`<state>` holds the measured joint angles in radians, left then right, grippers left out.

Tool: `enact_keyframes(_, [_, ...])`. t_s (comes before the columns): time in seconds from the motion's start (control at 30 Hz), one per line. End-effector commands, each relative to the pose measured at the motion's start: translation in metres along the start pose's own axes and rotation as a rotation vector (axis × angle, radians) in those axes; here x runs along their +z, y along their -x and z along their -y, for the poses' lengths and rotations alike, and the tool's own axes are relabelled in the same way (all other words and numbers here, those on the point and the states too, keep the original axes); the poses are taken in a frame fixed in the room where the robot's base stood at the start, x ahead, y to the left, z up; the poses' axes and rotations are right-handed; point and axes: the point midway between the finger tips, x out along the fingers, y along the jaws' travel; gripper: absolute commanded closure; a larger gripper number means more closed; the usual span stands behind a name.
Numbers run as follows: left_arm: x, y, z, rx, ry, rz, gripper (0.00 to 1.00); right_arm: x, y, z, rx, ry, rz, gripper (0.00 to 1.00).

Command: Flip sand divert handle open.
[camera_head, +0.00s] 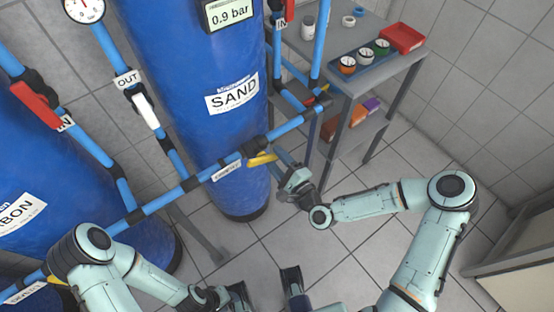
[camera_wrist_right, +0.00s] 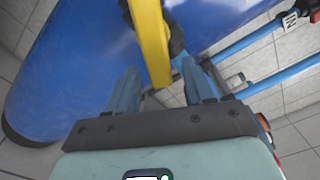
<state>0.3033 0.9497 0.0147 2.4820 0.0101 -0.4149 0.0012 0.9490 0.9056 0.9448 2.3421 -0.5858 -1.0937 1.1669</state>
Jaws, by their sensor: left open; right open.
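The yellow divert handle (camera_head: 262,160) sits on the blue horizontal pipe in front of the tank labelled SAND (camera_head: 232,95), beside a small white label (camera_head: 227,171). The label's text is too small to read surely. My right gripper (camera_head: 280,160) is open just right of the handle. In the right wrist view the handle (camera_wrist_right: 151,42) reaches down from the top, its lower end between the two spread fingers of my right gripper (camera_wrist_right: 162,82). I cannot tell whether a finger touches it. My left gripper (camera_head: 266,280) is open and empty over the floor at the bottom.
A white handle (camera_head: 147,110) is on the OUT pipe, and a red handle (camera_head: 37,105) is at the left. Tiled floor is clear between the table and my right arm.

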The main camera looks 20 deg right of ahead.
Motion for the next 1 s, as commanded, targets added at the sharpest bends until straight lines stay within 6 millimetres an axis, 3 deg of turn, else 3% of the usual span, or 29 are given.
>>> enact_keyframes(0.27, [0.0,0.0,0.0,0.0,0.0,0.0,0.57,0.0,-0.002,0.0,0.0,0.0,0.0,0.48])
enact_keyframes(0.37, [0.0,0.0,0.0,0.0,0.0,0.0,0.57,0.0,-0.002,0.0,0.0,0.0,0.0,0.74])
enact_keyframes(0.43, [0.0,0.0,0.0,0.0,0.0,0.0,0.57,0.0,-0.002,0.0,0.0,0.0,0.0,0.97])
enact_keyframes(0.47, [0.0,0.0,0.0,0.0,0.0,0.0,0.57,0.0,-0.002,0.0,0.0,0.0,0.0,1.0])
enact_keyframes(0.67, [0.001,0.002,-0.001,0.0,0.0,0.002,0.57,0.001,-0.002,0.003,-0.001,0.059,0.001,1.0])
enact_keyframes(1.0, [0.004,0.007,-0.001,-0.002,0.001,0.011,0.57,0.005,-0.002,0.018,-0.001,0.469,0.002,1.0])
